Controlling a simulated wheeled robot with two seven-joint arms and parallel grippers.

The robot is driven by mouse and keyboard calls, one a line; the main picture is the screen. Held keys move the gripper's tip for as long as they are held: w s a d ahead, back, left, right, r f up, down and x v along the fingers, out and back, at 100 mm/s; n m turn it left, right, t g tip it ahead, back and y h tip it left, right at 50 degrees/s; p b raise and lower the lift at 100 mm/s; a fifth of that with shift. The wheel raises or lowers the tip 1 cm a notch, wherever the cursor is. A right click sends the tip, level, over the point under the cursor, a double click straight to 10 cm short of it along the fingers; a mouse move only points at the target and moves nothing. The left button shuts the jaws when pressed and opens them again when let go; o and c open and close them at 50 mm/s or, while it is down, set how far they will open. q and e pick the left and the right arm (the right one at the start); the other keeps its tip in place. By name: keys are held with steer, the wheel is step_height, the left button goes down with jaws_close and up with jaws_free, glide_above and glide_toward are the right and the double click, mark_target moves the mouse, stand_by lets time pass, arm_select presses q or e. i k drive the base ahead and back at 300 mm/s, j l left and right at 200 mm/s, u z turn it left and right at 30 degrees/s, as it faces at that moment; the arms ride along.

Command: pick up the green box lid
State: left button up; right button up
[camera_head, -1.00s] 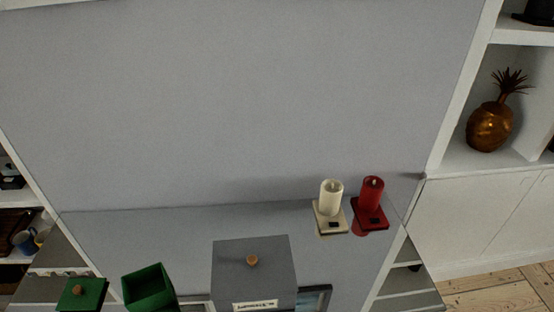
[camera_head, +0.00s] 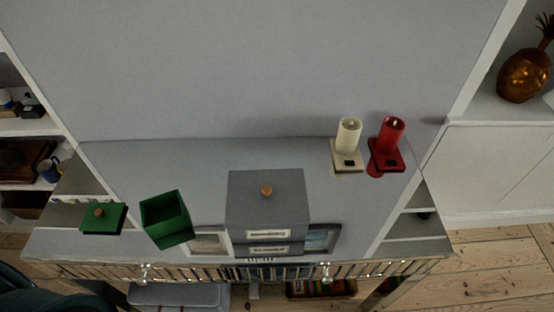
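The green box lid (camera_head: 103,218) is a flat green square with a round brown knob on top. It lies at the left end of the grey surface in the head view. The open green box (camera_head: 166,219) stands just to its right, apart from it and turned at an angle. Neither of my grippers shows in the head view, so nothing of mine is seen at the lid.
A grey box (camera_head: 267,205) with a brown knob stands in the middle. A cream candle (camera_head: 348,135) and a red candle (camera_head: 390,137) stand to the right. Picture frames (camera_head: 322,238) flank the grey box. White shelves rise at both sides.

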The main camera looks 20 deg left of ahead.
mark_target(104, 216)
steer(key=u, duration=1.95)
